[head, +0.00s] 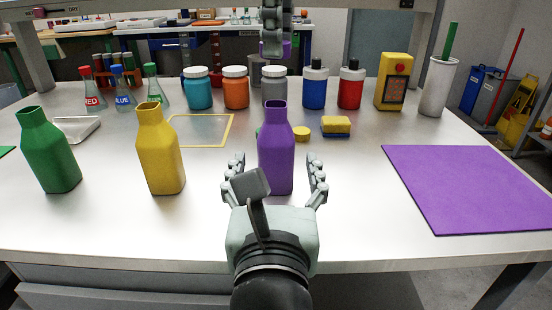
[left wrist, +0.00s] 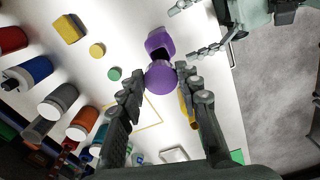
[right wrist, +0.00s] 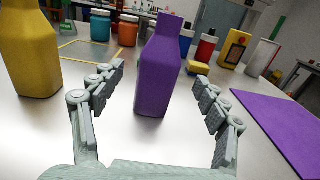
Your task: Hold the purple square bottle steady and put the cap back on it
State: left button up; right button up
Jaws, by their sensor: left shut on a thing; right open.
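The purple square bottle (head: 276,160) stands upright and uncapped near the table's front edge. Its dark open mouth faces the left wrist camera (left wrist: 158,42). My right gripper (head: 279,165) is open, its fingers on either side of the bottle; the right wrist view shows gaps between fingers and bottle (right wrist: 160,75). My left gripper (head: 272,45) points down, high above and behind the bottle in the head view. It is shut on the round purple cap (left wrist: 160,77), which shows between its fingertips. In the head view the cap is mostly hidden by the fingers.
A yellow bottle (head: 161,160) and a green bottle (head: 48,155) stand uncapped to the left. A yellow cap (head: 301,133) and a sponge (head: 336,125) lie behind the purple bottle. Jars and flasks line the back. A purple mat (head: 470,185) lies flat and empty at right.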

jog(key=w, duration=0.6)
jog(key=shift+w, duration=0.25)
jog(key=shift+c, duration=0.6)
grip_shut()
pick_arm(q)
send_over(279, 104)
jog(key=shift+s+f, duration=0.1)
jog(key=shift+f, duration=2.35)
